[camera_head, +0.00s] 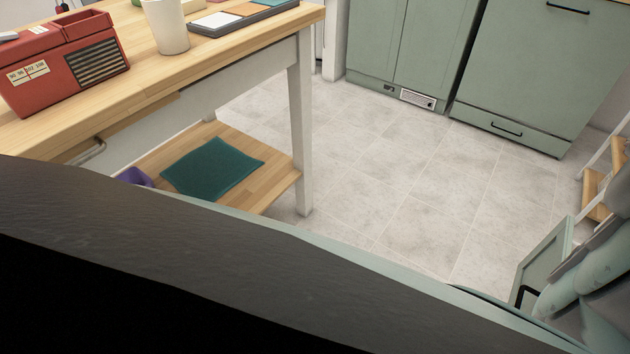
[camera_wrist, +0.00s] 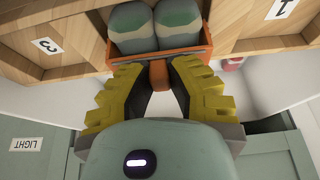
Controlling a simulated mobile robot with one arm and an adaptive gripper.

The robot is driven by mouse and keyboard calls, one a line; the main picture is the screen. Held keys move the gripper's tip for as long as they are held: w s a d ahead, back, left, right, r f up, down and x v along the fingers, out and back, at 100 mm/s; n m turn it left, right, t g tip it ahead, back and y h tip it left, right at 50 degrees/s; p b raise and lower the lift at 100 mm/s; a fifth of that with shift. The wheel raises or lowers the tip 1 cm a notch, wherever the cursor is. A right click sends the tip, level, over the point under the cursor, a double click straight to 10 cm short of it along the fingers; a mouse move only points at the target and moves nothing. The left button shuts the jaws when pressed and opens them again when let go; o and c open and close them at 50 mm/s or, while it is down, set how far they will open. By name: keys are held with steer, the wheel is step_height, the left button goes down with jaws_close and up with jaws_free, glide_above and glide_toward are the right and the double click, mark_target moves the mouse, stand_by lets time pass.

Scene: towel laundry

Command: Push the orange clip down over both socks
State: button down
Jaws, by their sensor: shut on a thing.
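The orange clip (camera_wrist: 126,63) shows at the top middle of the wrist view, as a wide band with a short tab (camera_wrist: 158,74) towards me. Two socks (camera_wrist: 131,27) (camera_wrist: 177,24), grey-green with a brighter green band, lie side by side at the clip, their lower ends against or behind its orange edge. How far the clip reaches over them cannot be told. My gripper (camera_wrist: 158,76), with yellow ribbed fingers, is shut on the clip's tab. The head view shows neither socks nor clip.
Wooden compartments numbered 3 (camera_wrist: 47,46) and 1 (camera_wrist: 281,9) flank the socks closely. A green panel labelled LIGHT (camera_wrist: 25,145) is at lower left. In the head view, a wooden table (camera_head: 215,55) carries a red radio (camera_head: 65,65) and a cup (camera_head: 166,26); the tiled floor (camera_head: 400,180) is clear.

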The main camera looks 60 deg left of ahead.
steer(key=shift+f+b, duration=0.45)
steer(key=shift+f, duration=0.1)
stand_by(0.6)
steer(key=shift+c, duration=2)
jaws_free()
steer(key=shift+r+p, duration=2.35)
steer(key=shift+r, duration=1.2)
